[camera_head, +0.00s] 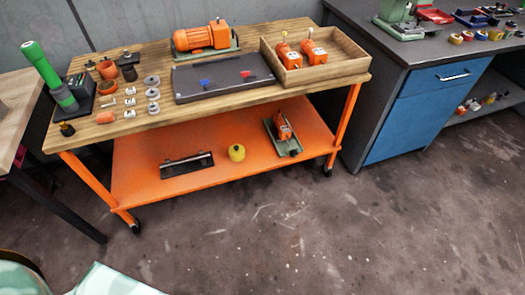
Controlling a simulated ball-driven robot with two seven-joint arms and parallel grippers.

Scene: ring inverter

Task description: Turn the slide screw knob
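I cannot pick out the slide screw knob for certain at this distance. On the lower orange shelf (130,180) of the cart, a small green base with an orange part (283,130) lies at the right. A dark device with a pale bar (187,165) lies at the left of that shelf, and a round yellow object (237,152) sits between them. Neither of my grippers is in view.
The cart's wooden top (215,112) holds an orange motor (202,37), a dark plate (222,78), a wooden tray (345,68) with two orange devices and several small parts. A blue-fronted bench (405,125) stands at the right. The floor (290,230) in front is clear.

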